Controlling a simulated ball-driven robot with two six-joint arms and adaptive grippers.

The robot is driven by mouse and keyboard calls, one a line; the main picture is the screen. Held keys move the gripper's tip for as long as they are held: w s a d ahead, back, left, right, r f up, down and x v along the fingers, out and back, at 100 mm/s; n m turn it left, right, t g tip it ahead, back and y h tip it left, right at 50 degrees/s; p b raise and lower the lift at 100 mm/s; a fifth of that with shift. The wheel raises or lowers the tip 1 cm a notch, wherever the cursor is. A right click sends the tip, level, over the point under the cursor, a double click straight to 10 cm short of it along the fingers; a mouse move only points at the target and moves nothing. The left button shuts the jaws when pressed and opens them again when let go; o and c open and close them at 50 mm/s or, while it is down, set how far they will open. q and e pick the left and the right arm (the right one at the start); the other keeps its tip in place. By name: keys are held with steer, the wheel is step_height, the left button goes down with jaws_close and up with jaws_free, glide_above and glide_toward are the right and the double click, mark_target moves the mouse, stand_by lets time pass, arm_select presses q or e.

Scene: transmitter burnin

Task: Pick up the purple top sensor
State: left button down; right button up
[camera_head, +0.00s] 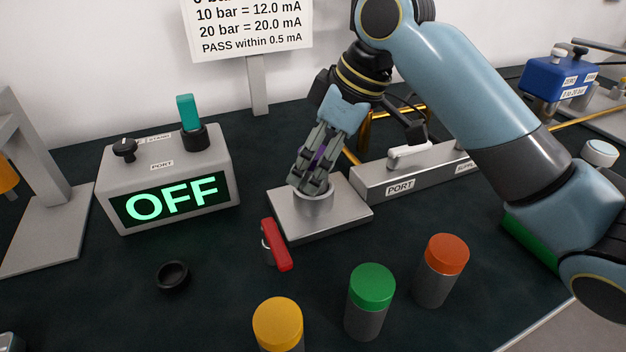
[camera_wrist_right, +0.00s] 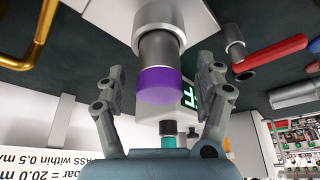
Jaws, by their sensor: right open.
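The purple top sensor (camera_wrist_right: 160,84) has a metal body and a purple cap. It stands in the round socket of a silver block (camera_head: 350,215). In the head view only a sliver of its purple shows between the fingers. My right gripper (camera_head: 314,170) is over the sensor, pointing down, with its fingers on both sides of it. In the right wrist view the right gripper (camera_wrist_right: 160,85) is open, with gaps between the fingers and the purple cap. My left gripper is not in view.
A grey box (camera_head: 168,165) reading OFF stands to the left. Sensors with yellow (camera_head: 277,318), green (camera_head: 373,288) and orange (camera_head: 446,255) tops stand in front. A red-handled part (camera_head: 276,245) and a black ring (camera_head: 173,277) lie nearby. A PORT manifold (camera_head: 420,172) is behind right.

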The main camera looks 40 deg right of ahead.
steer(key=shift+x, duration=0.75)
steer(key=shift+r, duration=0.1)
jaws_close()
